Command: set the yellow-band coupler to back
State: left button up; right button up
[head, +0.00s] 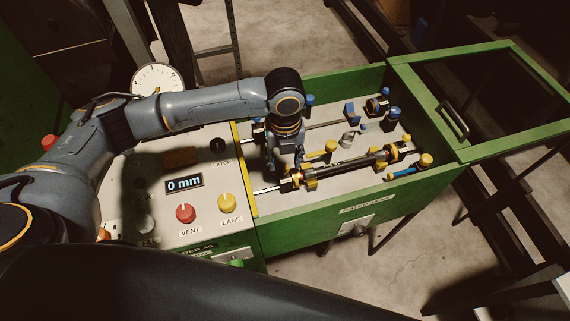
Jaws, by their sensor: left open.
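My left gripper (285,168) points down over the left part of the green crimper bed (330,199). It is open, and its fingertips are small and dark, so their exact gap is hard to see. A dark hose (348,166) lies across the bed, with yellow-marked fittings at its left end (305,180) and right end (384,157). A yellow knob (426,160) sits at the bed's right. I cannot tell which yellow part is the yellow-band coupler. My right gripper is not in view.
Blue-marked parts (378,104) stand at the back of the bed. A green-framed lid (477,148) with a handle lies open to the right. The control panel at left has a red VENT knob (186,213), a yellow LANE knob (227,203) and a display (184,184) reading 0 mm.

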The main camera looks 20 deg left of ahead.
aim_at(284, 166)
pick_arm(q)
notch_tip(284, 166, down, 2)
jog(key=shift+s+f, duration=0.1)
jog(key=shift+f, duration=0.8)
jog(key=shift+c, duration=0.9)
jog(key=c, duration=0.7)
grip_shut()
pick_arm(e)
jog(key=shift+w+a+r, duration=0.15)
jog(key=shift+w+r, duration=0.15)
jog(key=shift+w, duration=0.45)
